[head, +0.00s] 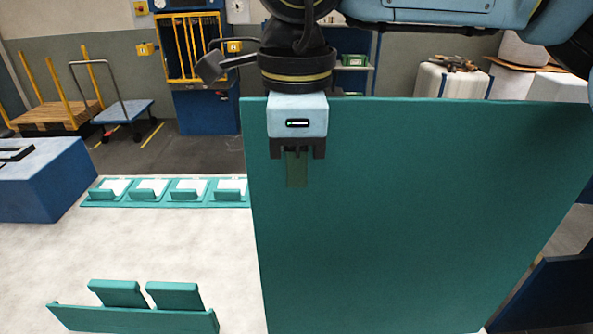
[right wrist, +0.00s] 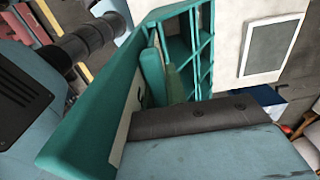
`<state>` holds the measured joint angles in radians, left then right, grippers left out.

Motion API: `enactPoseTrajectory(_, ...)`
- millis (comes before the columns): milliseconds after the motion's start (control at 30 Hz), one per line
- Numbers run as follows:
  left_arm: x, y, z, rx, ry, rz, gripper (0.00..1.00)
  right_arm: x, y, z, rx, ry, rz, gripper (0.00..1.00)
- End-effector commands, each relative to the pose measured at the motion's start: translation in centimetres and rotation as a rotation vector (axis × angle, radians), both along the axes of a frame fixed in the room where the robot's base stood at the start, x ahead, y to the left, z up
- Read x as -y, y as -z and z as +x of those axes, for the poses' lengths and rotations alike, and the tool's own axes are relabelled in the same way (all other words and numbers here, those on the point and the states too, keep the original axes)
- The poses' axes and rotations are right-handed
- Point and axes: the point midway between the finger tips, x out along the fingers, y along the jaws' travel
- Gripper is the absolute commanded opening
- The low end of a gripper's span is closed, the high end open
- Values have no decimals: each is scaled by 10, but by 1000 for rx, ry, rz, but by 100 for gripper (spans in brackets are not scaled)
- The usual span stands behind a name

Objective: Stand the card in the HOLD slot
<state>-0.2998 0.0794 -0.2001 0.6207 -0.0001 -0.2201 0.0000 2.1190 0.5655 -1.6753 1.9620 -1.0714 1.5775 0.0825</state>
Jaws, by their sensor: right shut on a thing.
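My right gripper (head: 297,152) comes down from the top in the head view, in front of a large teal upright panel (head: 420,220). Its jaws are shut on a narrow dark green card (head: 297,172), which hangs below the fingers. In the right wrist view, a darker green piece (right wrist: 175,84) that looks like the card shows beyond the dark gripper bar (right wrist: 205,117), close to teal walls. The card's far end is hidden there. I cannot read a HOLD label in either view. My left gripper is not in view.
A teal row of several holders with white faces (head: 166,205) lies at the back left of the pale table. A teal rack with two raised flaps (head: 135,318) stands at the front left. The table between them (head: 180,250) is clear. A blue block (head: 40,190) stands far left.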

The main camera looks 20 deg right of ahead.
Motion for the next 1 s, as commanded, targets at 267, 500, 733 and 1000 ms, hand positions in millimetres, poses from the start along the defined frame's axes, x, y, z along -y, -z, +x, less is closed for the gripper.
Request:
enactPoseTrajectory(267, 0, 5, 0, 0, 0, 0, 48, 0, 5, 0, 0, 0, 0, 35)
enactPoseTrajectory(500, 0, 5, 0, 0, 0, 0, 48, 0, 5, 0, 0, 1, 0, 39)
enactPoseTrajectory(733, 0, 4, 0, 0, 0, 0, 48, 0, -9, 1, 2, 2, 2, 39)
enactPoseTrajectory(1000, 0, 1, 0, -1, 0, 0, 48, -1, -68, 1, 3, 2, 3, 39)
